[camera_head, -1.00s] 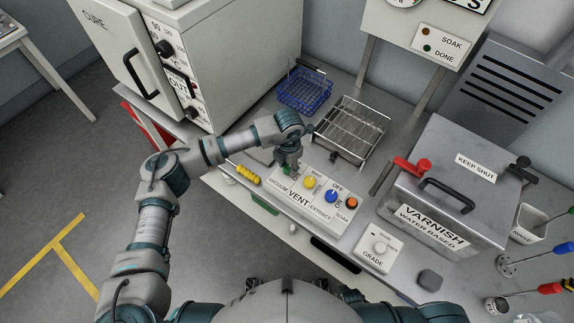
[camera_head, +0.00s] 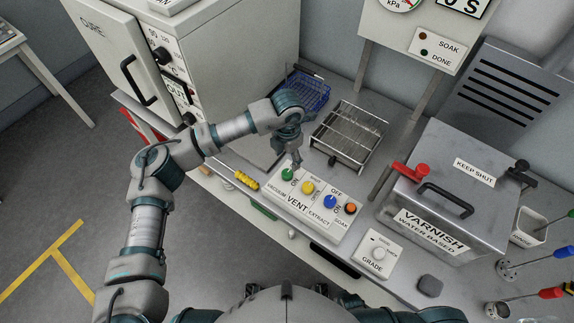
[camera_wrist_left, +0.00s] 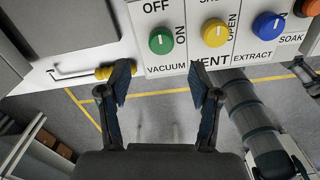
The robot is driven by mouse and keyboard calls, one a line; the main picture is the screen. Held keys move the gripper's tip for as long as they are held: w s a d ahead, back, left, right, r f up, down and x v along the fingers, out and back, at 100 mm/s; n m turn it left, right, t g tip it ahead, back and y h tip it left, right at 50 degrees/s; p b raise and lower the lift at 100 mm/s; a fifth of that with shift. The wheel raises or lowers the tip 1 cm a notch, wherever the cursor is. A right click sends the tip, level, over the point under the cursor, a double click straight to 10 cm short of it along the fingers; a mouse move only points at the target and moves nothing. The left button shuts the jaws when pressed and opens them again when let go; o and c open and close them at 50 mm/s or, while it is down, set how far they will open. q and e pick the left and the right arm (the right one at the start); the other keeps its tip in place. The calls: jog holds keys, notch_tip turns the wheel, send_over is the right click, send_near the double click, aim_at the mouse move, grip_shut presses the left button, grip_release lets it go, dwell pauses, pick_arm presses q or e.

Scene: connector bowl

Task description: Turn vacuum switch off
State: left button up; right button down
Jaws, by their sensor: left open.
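The vacuum switch is a green round knob (camera_head: 287,174) at the left end of the white control panel (camera_head: 322,227). In the left wrist view the green knob (camera_wrist_left: 161,40) has a small pale mark, with OFF printed above it, ON to its right and VACUUM below. I cannot tell surely which label the mark points to. My left gripper (camera_head: 297,160) is just beyond the knob in the head view. In the wrist view its fingers (camera_wrist_left: 160,84) are spread, with nothing between them, below and apart from the knob.
Beside the green knob are a yellow knob (camera_head: 308,187), a blue knob (camera_head: 330,202) and an orange button (camera_head: 350,208). A wire rack (camera_head: 348,135) and blue basket (camera_head: 306,90) stand behind. The cure oven (camera_head: 235,45) is left, the varnish tank (camera_head: 455,185) right.

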pick_arm(q)
jog(key=r, duration=0.4)
jog(key=shift+d+r, duration=0.1)
jog(key=shift+d, duration=0.2)
jog(key=shift+a, duration=0.1)
